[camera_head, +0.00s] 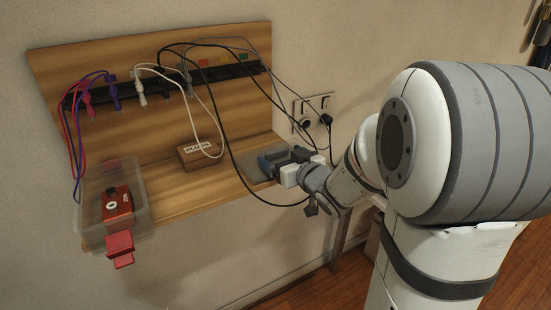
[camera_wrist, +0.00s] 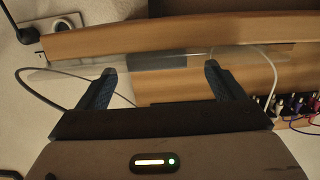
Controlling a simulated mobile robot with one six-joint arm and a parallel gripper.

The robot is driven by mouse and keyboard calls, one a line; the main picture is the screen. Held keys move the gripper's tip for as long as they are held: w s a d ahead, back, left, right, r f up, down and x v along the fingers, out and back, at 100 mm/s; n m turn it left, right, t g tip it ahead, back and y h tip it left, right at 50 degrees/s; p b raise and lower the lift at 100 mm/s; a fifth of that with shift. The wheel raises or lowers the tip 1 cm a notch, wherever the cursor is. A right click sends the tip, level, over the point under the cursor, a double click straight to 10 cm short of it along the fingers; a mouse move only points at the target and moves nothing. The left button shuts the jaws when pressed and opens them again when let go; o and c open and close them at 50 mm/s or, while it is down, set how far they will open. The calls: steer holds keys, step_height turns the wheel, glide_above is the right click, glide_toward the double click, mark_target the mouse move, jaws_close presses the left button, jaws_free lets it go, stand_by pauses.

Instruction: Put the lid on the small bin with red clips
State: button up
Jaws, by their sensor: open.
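The small clear bin (camera_head: 88,238) sits at the left end of the wooden shelf. It has a red clip (camera_head: 120,244) hanging at its front, and a red device (camera_head: 117,204) shows inside. Its top looks uncovered. A greyish see-through flat piece, which looks like the lid (camera_head: 257,167), lies at the shelf's right end. It seems to show edge-on as a clear strip in the wrist view (camera_wrist: 85,68). My gripper (camera_head: 270,160) is at this piece; in the wrist view its blue fingers (camera_wrist: 160,69) are apart, near the strip. Contact cannot be told.
A small labelled brown box (camera_head: 200,152) stands mid-shelf. Several cables hang from a black rack (camera_head: 160,83) on the backboard; a black cable (camera_head: 228,140) loops down before the shelf near my gripper. Wall sockets (camera_head: 314,112) with plugs are to the right.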

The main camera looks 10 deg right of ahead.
mark_target(278, 152)
steer(key=x, duration=0.3)
steer(key=shift+w+f, duration=0.1)
steer(key=shift+w, duration=0.35)
steer(key=shift+c, duration=0.4)
steer(key=c, duration=1)
